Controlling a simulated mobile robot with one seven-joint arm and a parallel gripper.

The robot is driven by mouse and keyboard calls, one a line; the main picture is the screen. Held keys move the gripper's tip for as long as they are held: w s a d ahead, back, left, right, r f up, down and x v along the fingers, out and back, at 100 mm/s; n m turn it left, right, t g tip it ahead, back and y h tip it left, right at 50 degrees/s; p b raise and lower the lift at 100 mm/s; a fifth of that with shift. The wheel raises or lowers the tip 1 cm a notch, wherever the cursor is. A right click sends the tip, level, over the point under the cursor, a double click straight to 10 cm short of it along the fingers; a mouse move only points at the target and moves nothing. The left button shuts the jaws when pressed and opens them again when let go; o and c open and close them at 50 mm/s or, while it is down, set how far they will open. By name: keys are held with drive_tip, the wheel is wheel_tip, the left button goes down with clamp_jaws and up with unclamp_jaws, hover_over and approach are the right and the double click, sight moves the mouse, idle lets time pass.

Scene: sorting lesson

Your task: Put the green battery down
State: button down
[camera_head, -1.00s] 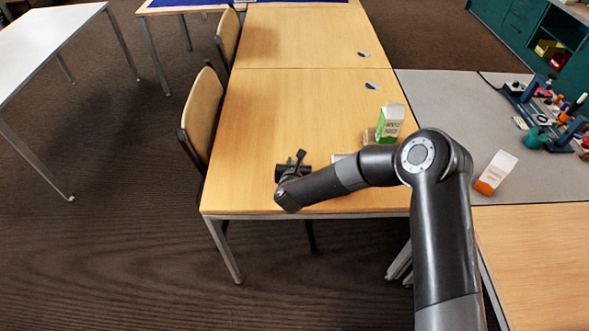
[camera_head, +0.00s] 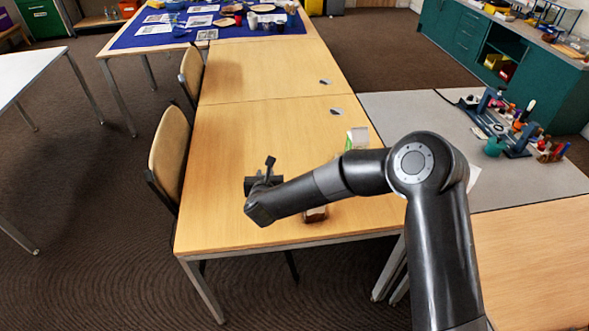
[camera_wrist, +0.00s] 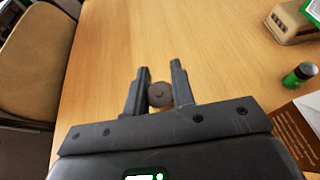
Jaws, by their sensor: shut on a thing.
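My gripper (camera_head: 262,178) is over the near left part of the wooden table. In the wrist view its two dark fingers (camera_wrist: 161,80) are closed around a round grey-brown end that looks like the end of a battery (camera_wrist: 160,95). I see this battery end-on, so its side colour is hidden. I cannot tell whether it touches the table. A green battery with a dark top (camera_wrist: 300,75) stands on the table to the right, apart from my gripper. The head view does not show the held battery clearly.
The wooden table (camera_head: 235,140) is bare ahead of my gripper. At right in the wrist view are a brown packet (camera_wrist: 297,135) and a tan object (camera_wrist: 290,22). A green-and-white carton (camera_head: 357,137) stands behind my arm. A chair (camera_head: 168,155) is at the left edge.

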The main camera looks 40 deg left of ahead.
wheel_tip(320, 180, up, 12)
drive_tip(key=w+d+m+t+h, duration=0.1)
drive_tip(key=w+d+m+h, duration=0.1)
drive_tip(key=w+d, duration=0.85)
drive_tip(key=w+d+m+t+h, duration=0.1)
drive_tip(key=w+d+m+h, duration=0.3)
drive_tip(key=d, duration=1.1)
drive_tip(key=w+d+m+t+h, duration=0.1)
drive_tip(key=w+d, duration=0.8)
drive_tip(key=d, duration=0.4)
drive_tip(key=m+g+h, duration=0.2)
drive_tip(key=m+h, duration=0.5)
drive_tip(key=h, duration=0.2)
hover_over(532, 305)
wheel_tip(532, 305, down, 10)
drive_tip(key=f, duration=0.1)
drive_tip(key=shift+f, duration=5.05)
